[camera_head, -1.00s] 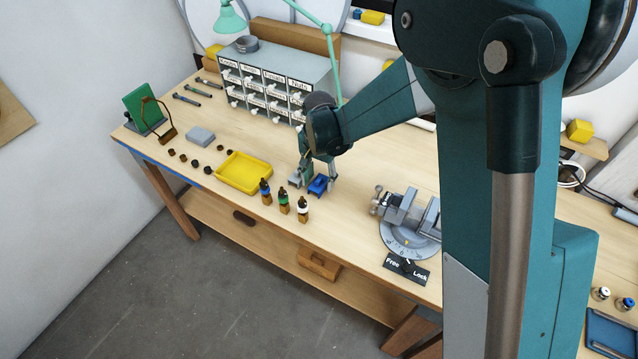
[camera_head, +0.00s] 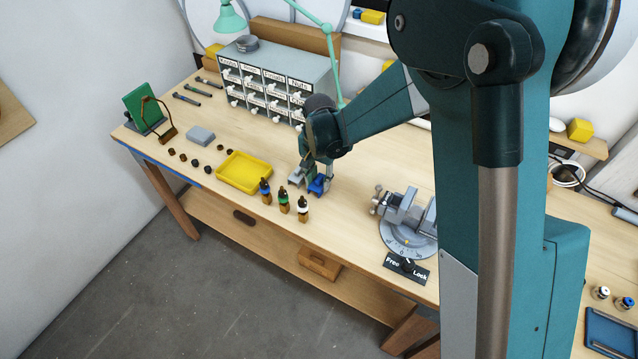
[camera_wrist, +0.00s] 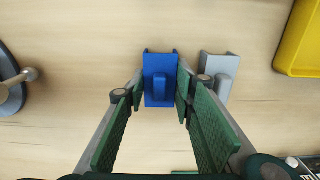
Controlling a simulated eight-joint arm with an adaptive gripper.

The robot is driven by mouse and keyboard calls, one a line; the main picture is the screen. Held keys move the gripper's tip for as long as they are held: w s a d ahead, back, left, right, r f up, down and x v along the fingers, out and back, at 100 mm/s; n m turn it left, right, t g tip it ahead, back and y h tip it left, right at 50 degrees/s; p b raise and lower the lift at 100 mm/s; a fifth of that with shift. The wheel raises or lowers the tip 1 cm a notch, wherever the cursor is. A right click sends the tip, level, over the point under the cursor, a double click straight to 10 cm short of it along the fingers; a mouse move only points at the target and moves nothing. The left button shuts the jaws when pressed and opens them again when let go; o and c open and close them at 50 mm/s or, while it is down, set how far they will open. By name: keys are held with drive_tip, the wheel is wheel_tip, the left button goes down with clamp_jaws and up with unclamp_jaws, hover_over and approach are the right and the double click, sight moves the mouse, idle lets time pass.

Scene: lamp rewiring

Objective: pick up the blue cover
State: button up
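The blue cover (camera_head: 317,187) is a small bracket-like piece on the workbench, right of a grey cover (camera_head: 296,179). In the wrist view the blue cover (camera_wrist: 160,75) lies between my two fingers, with a raised block on its top. My gripper (camera_head: 315,176) reaches down over it. In the wrist view the green finger pads of my gripper (camera_wrist: 161,80) sit against its left and right edges, with no clear gap at the tips. The cover appears still at table level. The grey cover (camera_wrist: 219,78) stands just outside the right finger.
A yellow tray (camera_head: 243,172) lies to the left. Several small bottles (camera_head: 284,200) stand near the front edge. A vise on a round turntable (camera_head: 405,220) is to the right, and the drawer cabinet (camera_head: 275,80) stands behind.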

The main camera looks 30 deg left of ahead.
sight(319, 178)
drive_tip(key=shift+r, duration=0.2)
drive_tip(key=shift+r, duration=4.85)
